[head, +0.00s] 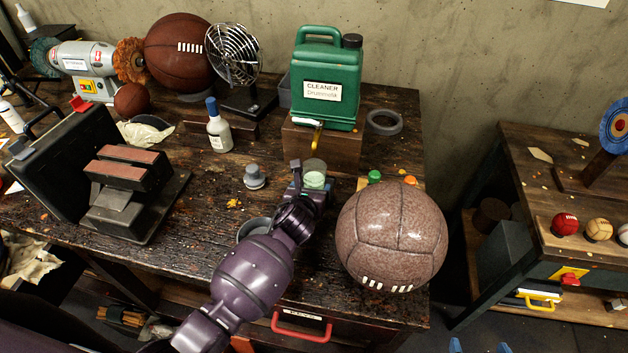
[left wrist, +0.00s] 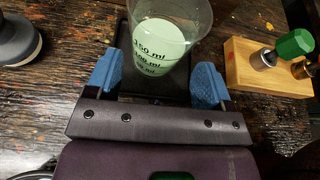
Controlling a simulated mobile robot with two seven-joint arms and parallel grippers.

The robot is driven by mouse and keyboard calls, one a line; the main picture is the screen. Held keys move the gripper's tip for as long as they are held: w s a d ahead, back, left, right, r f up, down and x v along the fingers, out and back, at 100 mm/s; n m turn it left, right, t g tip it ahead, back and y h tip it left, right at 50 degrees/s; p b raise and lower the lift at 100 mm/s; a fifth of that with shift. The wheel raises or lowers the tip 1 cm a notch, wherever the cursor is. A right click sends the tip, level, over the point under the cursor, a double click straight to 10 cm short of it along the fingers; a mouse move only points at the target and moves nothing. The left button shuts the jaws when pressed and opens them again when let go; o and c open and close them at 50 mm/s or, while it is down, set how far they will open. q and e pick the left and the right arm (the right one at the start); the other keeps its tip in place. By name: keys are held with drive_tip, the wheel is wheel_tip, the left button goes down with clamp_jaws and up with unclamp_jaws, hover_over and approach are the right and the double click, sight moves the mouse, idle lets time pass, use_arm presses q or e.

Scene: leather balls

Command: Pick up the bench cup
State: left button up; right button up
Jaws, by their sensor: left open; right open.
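The bench cup is a clear measuring cup (head: 314,176) with pale green liquid, standing upright on the bench past the end of my left arm. In the left wrist view the cup (left wrist: 165,42) shows its millilitre marks. My left gripper (head: 310,187) is open, with its blue fingers (left wrist: 157,82) on either side of the cup's near side. Gaps show between the fingers and the cup. In the head view the gripper partly hides the cup's lower part. The blue fingertips of my right gripper (head: 480,346) show apart at the bottom edge, far from the cup.
A brown ball (head: 391,237) sits right of my left arm. A wooden block with green- and orange-topped tools (left wrist: 262,68) stands close right of the cup. A grey knob-like object (head: 254,177) is to its left. The green cleaner can (head: 326,85) stands behind.

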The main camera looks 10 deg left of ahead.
sight(312, 186)
use_arm(q)
drive_tip(key=shift+x, duration=2.2)
drive_tip(key=shift+a, duration=0.1)
drive_tip(key=c, duration=0.7)
drive_tip(key=shift+r, duration=0.2)
drive_tip(key=shift+c, duration=0.2)
